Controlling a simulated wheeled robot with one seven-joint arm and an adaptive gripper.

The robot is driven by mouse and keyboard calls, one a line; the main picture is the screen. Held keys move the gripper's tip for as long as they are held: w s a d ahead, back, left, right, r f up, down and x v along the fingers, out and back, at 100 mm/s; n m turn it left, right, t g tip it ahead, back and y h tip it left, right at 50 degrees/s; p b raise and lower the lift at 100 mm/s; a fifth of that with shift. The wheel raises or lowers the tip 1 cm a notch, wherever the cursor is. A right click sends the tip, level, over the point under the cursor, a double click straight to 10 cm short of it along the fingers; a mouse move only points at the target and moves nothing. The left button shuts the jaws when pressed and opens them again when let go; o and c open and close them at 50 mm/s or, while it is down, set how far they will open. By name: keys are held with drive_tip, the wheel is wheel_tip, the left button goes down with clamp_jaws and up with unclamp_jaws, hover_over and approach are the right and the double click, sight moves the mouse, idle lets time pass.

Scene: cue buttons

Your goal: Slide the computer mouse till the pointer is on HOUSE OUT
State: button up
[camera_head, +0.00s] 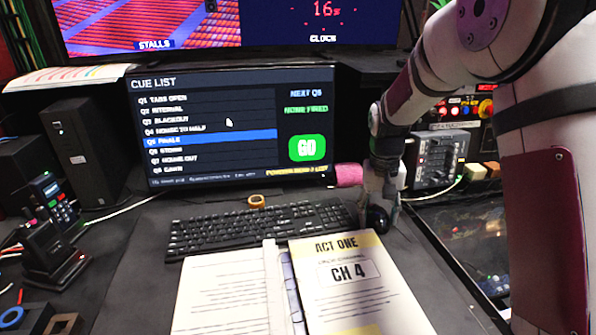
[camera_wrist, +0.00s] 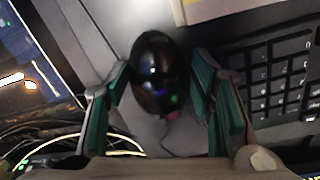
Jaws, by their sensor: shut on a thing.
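The black computer mouse (camera_head: 377,219) stands on the desk to the right of the keyboard. My gripper (camera_head: 382,208) is lowered over it from above. In the wrist view the mouse (camera_wrist: 160,72) lies between the two green-padded fingers of my gripper (camera_wrist: 160,66), which is shut on its sides. The monitor (camera_head: 230,125) shows a cue list with Q5 FINALE highlighted in blue. The white pointer (camera_head: 229,122) is at the right of the list, about level with BLACKOUT and HOUSE TO HALF. The HOUSE OUT row (camera_head: 180,159) is lower, two rows under the highlight.
The keyboard (camera_head: 255,226) is left of the mouse. An open script binder (camera_head: 350,285) lies in front, close to the mouse. A pink roll (camera_head: 349,175) is behind, near the monitor's lower right corner. A control box (camera_head: 437,160) is at the right.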

sight(381, 227)
drive_tip(key=shift+s+f+p, duration=0.1)
drive_tip(key=shift+s+p, duration=0.2)
drive_tip(key=shift+s, duration=0.4)
drive_tip(key=shift+s+p, duration=0.35)
drive_tip(key=shift+s, duration=0.45)
drive_tip(key=shift+s+f, duration=0.15)
drive_tip(key=shift+s, duration=0.15)
drive_tip(key=shift+s+f, duration=0.1)
drive_tip(key=shift+s, duration=0.15)
idle(0.9)
drive_tip(key=o, duration=1)
drive_tip(key=shift+d, duration=0.1)
drive_tip(key=shift+o, duration=0.4)
drive_tip(key=shift+w, duration=0.1)
drive_tip(key=shift+w, duration=0.1)
